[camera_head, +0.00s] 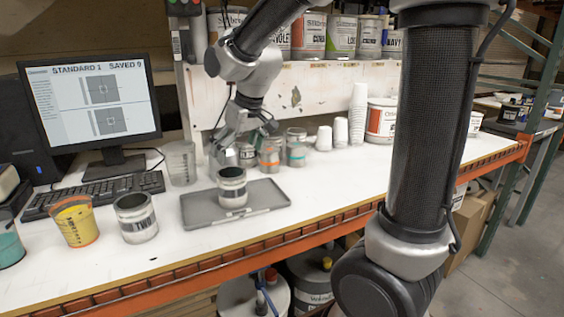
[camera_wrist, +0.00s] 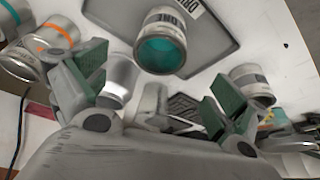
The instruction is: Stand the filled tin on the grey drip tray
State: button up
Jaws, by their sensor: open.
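The grey drip tray (camera_head: 262,194) lies flat on the white bench, and its rim and floor show at the top of the wrist view (camera_wrist: 218,50). A metal tin with a printed label (camera_head: 232,188) stands upright on it, near its middle. In the wrist view this tin (camera_wrist: 162,42) shows teal paint inside. My gripper (camera_head: 240,138) is above the bench behind the tray, apart from the tin. In the wrist view its green-padded fingers (camera_wrist: 152,92) are spread, with nothing between them.
Another labelled tin (camera_head: 136,217) stands left of the tray, beside a yellow paint cup (camera_head: 74,222). A clear beaker (camera_head: 181,163) stands behind the tray. Banded tins (camera_head: 268,158) stand close to my gripper. White cups (camera_head: 357,115) stand farther right. The bench right of the tray is clear.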

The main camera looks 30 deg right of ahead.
jog(key=s+d+m, duration=0.1)
jog(key=s+d, duration=0.3)
jog(key=s, duration=0.4)
jog(key=s+d+r+m+h, duration=0.1)
jog(key=s+d, duration=0.4)
jog(key=s, duration=0.3)
jog(key=s+d+r+m, duration=0.1)
jog(key=s+d, duration=0.3)
jog(key=s, duration=0.4)
jog(key=shift+s+d+m, duration=0.15)
jog(key=shift+d+m, duration=0.25)
